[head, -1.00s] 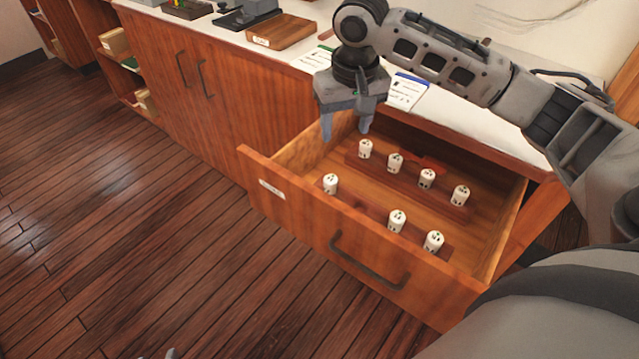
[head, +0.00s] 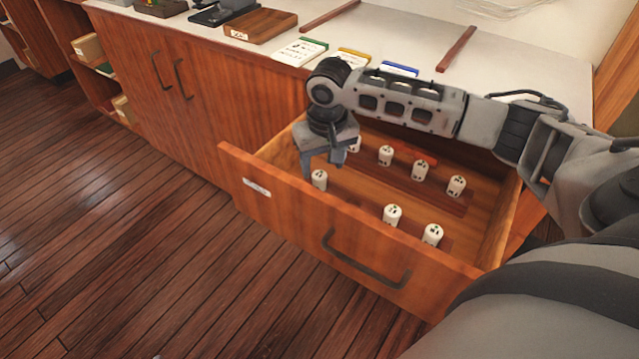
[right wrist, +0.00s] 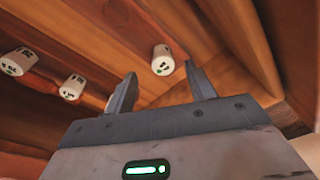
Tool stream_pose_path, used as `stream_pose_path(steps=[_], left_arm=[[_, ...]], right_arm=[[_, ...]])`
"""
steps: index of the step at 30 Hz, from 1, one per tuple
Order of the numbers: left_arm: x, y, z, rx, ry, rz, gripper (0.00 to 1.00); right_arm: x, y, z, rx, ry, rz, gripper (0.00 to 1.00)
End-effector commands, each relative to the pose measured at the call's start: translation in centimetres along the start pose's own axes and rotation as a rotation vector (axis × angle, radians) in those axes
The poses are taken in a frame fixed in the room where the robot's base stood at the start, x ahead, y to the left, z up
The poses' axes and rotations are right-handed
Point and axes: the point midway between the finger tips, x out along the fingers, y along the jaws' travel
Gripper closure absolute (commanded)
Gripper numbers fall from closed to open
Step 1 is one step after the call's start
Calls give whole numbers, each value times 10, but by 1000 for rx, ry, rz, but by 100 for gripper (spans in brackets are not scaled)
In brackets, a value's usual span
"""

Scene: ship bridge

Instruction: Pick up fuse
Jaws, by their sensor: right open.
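White cylindrical fuses stand in two rows in the open drawer. In the head view the front row has a left fuse (head: 319,180), a middle one (head: 392,215) and a right one (head: 432,234). The back row includes a fuse (head: 386,156) and others to its right; its leftmost is partly hidden by my gripper. My right gripper (head: 323,168) is open and empty over the drawer's left end, close to the front-left fuse. In the right wrist view, one fuse (right wrist: 161,60) appears between and beyond the open fingers (right wrist: 162,92), with two more fuses to the left. My left gripper is out of view.
The wooden drawer front (head: 340,235) and its walls enclose the fuses. Colour-edged cards (head: 300,52) and a wooden box (head: 260,25) lie on the counter above.

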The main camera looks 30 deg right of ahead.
Motion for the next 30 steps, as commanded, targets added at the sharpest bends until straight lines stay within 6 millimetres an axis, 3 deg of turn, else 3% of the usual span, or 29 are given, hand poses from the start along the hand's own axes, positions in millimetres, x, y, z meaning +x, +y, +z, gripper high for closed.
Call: stream_pose_path(steps=[9,17,18,23,30], left_arm=[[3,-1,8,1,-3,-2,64],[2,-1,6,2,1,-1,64],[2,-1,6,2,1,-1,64],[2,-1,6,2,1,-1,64],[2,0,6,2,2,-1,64]], right_arm=[[44,-3,-4,-1,-2,1,45],[47,-3,-4,-2,0,0,45],[47,-3,-4,-2,0,0,48],[47,-3,-4,-2,0,0,92],[47,-3,-4,-1,0,0,94]])
